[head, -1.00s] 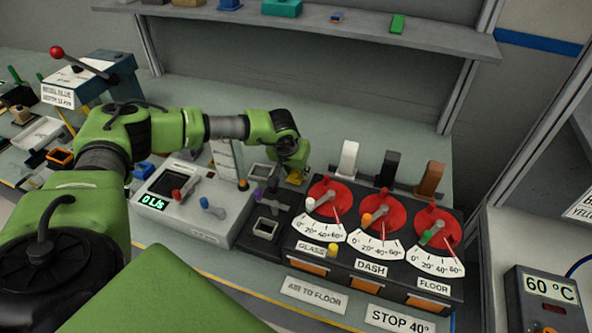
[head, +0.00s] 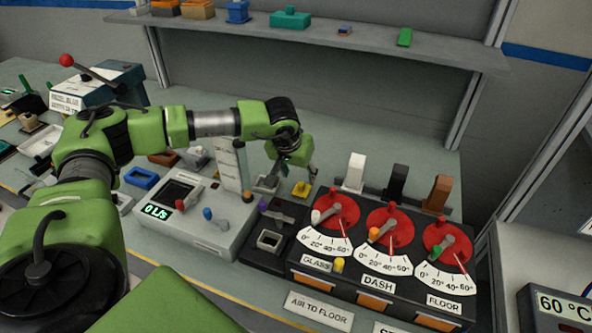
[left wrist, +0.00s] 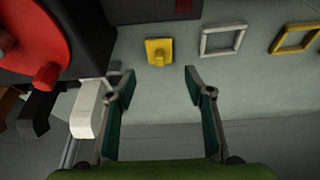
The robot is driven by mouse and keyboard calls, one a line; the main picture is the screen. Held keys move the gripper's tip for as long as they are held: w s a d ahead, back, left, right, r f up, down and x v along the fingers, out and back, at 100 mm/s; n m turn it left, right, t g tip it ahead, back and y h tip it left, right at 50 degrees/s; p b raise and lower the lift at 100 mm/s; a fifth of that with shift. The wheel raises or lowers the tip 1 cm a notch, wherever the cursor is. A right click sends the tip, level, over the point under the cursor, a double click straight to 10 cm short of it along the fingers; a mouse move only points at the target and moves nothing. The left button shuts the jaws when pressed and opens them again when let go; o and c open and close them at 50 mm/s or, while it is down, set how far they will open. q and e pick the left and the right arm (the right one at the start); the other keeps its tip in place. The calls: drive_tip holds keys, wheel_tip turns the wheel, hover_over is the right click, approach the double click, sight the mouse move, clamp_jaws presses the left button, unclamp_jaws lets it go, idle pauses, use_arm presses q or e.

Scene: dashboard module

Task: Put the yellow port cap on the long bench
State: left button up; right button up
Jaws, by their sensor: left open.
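The yellow port cap (head: 301,189) has a square base with a raised grip. It rests on the grey-green long bench (head: 345,140), behind the black module with red dials. In the left wrist view the cap (left wrist: 159,51) lies flat on the bench, just beyond my fingertips. My left gripper (head: 294,173) is above the cap, open and empty. In the left wrist view its two fingers (left wrist: 159,72) are spread apart, with the cap clear of both. My right gripper is not in view.
The dial module (head: 365,285) with white, black and brown upright levers stands close to the cap. A white square frame (left wrist: 223,40) and a yellow one (left wrist: 297,38) lie beside it. The flow meter box (head: 190,215) is left. The bench behind is clear.

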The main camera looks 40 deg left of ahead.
use_arm(q)
drive_tip(key=b+v, duration=0.1)
drive_tip(key=v, duration=0.4)
idle(0.4)
